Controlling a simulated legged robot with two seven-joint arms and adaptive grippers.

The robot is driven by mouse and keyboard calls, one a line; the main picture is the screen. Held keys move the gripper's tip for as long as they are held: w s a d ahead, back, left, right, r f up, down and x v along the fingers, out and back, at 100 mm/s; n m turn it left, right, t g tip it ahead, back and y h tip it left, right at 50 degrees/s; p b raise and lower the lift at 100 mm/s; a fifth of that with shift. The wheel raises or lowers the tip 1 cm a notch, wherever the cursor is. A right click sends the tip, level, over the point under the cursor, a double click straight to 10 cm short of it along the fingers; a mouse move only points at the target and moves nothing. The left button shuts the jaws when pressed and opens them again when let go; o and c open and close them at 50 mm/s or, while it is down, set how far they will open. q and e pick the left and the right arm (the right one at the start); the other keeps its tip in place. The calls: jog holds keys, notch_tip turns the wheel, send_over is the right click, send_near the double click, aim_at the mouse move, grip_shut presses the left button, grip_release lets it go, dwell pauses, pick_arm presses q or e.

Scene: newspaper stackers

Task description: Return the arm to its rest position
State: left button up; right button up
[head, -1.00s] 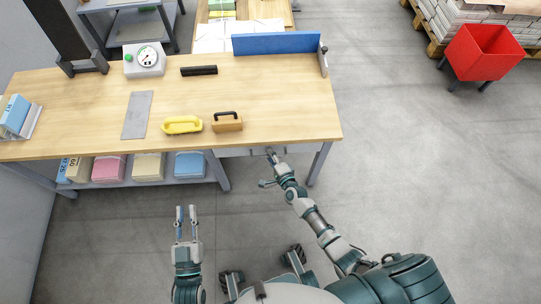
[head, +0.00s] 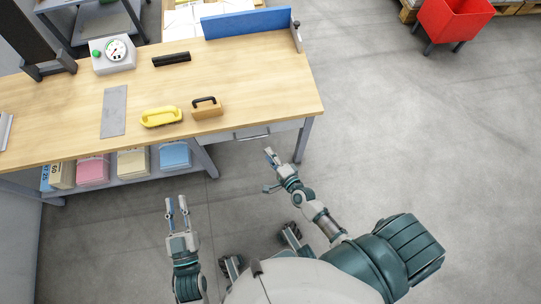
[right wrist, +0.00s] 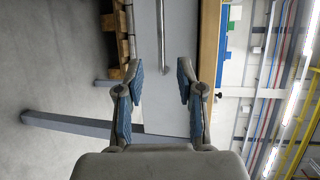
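My right gripper (head: 269,170) is in front of the workbench's near edge, close to the drawer (head: 252,132) under the top. In the right wrist view my right gripper (right wrist: 160,80) is open with nothing between its blue-padded fingers. The drawer front (right wrist: 155,95) and its metal handle (right wrist: 161,35) show beyond the fingers, apart from them. My left gripper (head: 177,206) points toward the bench over the floor, with its fingers apart and empty.
The wooden workbench (head: 240,75) carries a yellow-handled tool (head: 161,117), a wooden block with black handle (head: 207,108), a dial device (head: 113,53) and a grey plate (head: 114,111). Paper stacks (head: 132,161) lie on its lower shelf. A red bin (head: 452,20) stands far right. Floor at right is clear.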

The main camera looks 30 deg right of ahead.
jog(key=shift+s, duration=0.1)
dwell(0.5)
